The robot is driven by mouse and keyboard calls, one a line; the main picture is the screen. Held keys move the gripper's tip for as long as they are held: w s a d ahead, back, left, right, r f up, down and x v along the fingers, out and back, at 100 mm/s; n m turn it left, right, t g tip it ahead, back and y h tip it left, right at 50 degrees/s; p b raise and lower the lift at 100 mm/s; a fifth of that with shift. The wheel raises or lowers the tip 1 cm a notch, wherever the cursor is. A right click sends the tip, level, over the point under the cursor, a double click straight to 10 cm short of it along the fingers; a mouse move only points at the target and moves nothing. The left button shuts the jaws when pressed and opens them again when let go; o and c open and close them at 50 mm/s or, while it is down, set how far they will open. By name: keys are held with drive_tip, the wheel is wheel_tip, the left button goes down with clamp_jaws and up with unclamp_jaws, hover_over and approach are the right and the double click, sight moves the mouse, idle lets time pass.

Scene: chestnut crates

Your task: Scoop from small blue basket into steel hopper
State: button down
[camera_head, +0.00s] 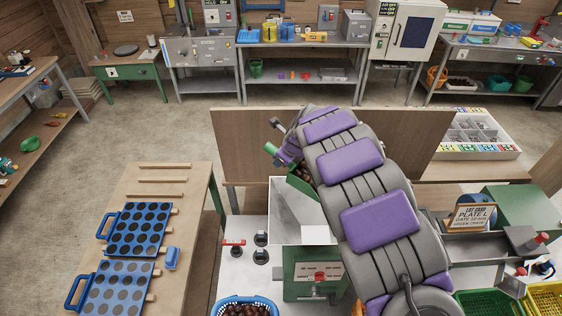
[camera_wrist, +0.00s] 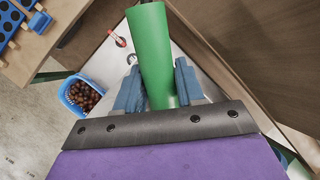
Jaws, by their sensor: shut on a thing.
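My gripper (camera_head: 286,152) is shut on the green handle of a scoop (camera_head: 271,149). In the wrist view the handle (camera_wrist: 152,50) lies between the blue fingers of my gripper (camera_wrist: 160,88). The scoop's green bowl holds brown chestnuts and is above the far right part of the steel hopper (camera_head: 285,228), partly hidden by my arm. The hopper is an open box on a green stand, its right side hidden. The small blue basket (camera_head: 220,304), with chestnuts in it, stands at the bottom edge; it also shows in the wrist view (camera_wrist: 66,98).
A brown panel (camera_head: 235,140) stands behind the hopper. Small black-knobbed weights (camera_head: 261,252) sit left of the hopper. A wooden table with blue perforated trays (camera_head: 117,285) is at left. Green and yellow crates (camera_head: 490,305) and a lot card (camera_head: 473,217) are at right.

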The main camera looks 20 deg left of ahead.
drive_tip(key=shift+s+d+f+y+b, duration=0.15)
drive_tip(key=shift+y+b, duration=0.25)
drive_tip(key=shift+b, duration=2.25)
drive_tip(key=shift+d+t+b, duration=0.15)
drive_tip(key=shift+t+b, duration=0.15)
drive_tip(key=shift+b, duration=0.05)
drive_tip(key=d+r+y+b, duration=0.1)
drive_tip(key=b, duration=0.3)
drive_tip(key=shift+s+r, duration=0.1)
drive_tip(key=shift+s, duration=0.05)
drive_tip(key=d+r+y+b, duration=0.1)
drive_tip(key=b, duration=0.2)
drive_tip(key=d+r+t+y+b, duration=0.1)
drive_tip(key=b, duration=0.3)
drive_tip(key=shift+s+r+m+y, duration=0.3)
drive_tip(key=shift+s+r+y, duration=0.05)
drive_tip(key=shift+y, duration=0.05)
drive_tip(key=s+d+r+m+t+y+b, duration=0.1)
drive_tip(key=s+d+r+t+y+b, duration=0.1)
drive_tip(key=d+r+y+b, duration=0.3)
drive_tip(key=shift+s+d+t+y+b, duration=0.45)
drive_tip(key=shift+d+b, duration=1.25)
drive_tip(key=shift+b, duration=1.05)
